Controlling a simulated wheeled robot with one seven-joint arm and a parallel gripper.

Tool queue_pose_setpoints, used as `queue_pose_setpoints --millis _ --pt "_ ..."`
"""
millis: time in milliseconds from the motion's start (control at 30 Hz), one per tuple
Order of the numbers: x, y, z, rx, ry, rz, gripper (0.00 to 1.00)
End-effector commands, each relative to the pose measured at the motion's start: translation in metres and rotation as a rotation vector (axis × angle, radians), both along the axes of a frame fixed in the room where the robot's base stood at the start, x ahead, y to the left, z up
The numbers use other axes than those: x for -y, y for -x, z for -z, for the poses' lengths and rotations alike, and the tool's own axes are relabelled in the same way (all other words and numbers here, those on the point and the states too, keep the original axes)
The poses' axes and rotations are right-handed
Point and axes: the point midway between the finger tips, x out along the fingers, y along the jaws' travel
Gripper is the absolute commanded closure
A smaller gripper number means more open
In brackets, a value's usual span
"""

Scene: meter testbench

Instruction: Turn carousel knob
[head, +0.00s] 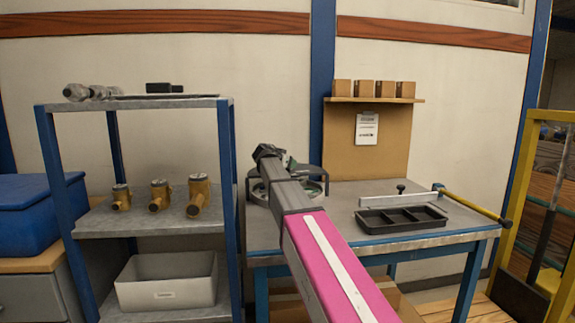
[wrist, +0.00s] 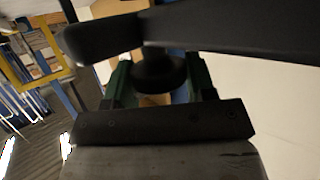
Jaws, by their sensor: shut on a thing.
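The carousel (head: 318,182) stands at the left end of the workbench in the head view, mostly hidden behind my arm. My gripper (head: 284,160) is over it, and its fingertips are hard to make out there. In the wrist view, a dark round knob (wrist: 160,73) sits between the two green-sided fingers of my gripper (wrist: 160,84). The gripper is shut on the knob. Dark bars (wrist: 235,27) cross the top of the wrist view, just past the knob. The carousel's far side and the knob's angle cannot be told.
A black divided tray (head: 402,219) and a bar fixture (head: 400,199) lie on the right of the workbench (head: 350,192). A shelf (head: 150,222) with several brass meters stands at the left. A yellow frame (head: 520,185) stands at the right.

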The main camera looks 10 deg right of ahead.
Motion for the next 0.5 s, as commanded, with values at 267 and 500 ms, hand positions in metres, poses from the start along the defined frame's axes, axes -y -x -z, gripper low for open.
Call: queue_pose_setpoints --millis 267,500 --pt "-0.0002 0.0004 0.0016 -0.002 -0.004 0.001 0.73" --pt "-0.0001 0.0002 0.001 -0.001 -0.003 0.0 0.27"
